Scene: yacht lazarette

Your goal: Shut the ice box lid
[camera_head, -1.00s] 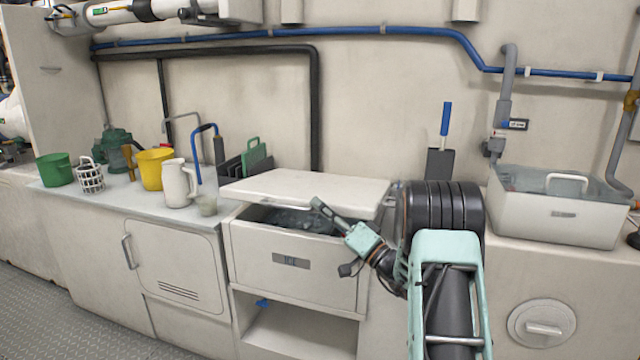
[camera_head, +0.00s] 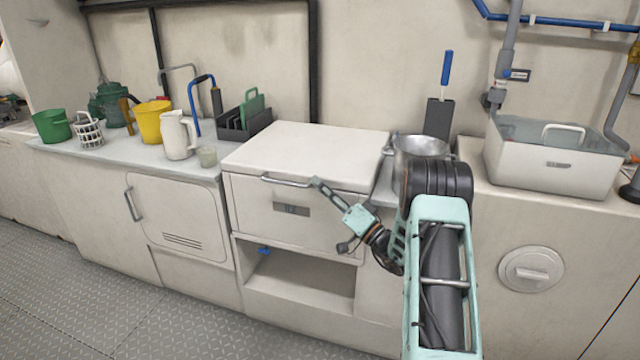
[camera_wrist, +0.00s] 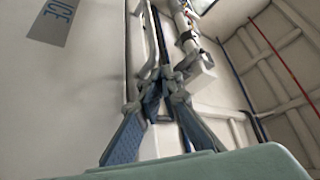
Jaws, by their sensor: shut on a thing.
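The white ice box (camera_head: 250,210) is set in the counter. Its lid (camera_head: 310,150) lies down flat on it, with no open gap visible along the front. A metal bar handle (camera_head: 280,182) runs along the lid's front edge. My gripper (camera_head: 315,184) is at the handle's right end, shut on it. In the wrist view my gripper (camera_wrist: 160,115) shows its two blue fingers closed around the bar (camera_wrist: 150,50). A label reading ICE (camera_wrist: 55,20) shows on the pale surface beside it. The inside of the box is hidden.
A steel pot (camera_head: 420,148) stands right of the lid, behind my arm. A dark rack (camera_head: 245,128), white jug (camera_head: 178,140) and yellow bucket (camera_head: 152,115) are on the left counter. A white bin (camera_head: 555,152) stands at right. The floor (camera_head: 190,310) in front is clear.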

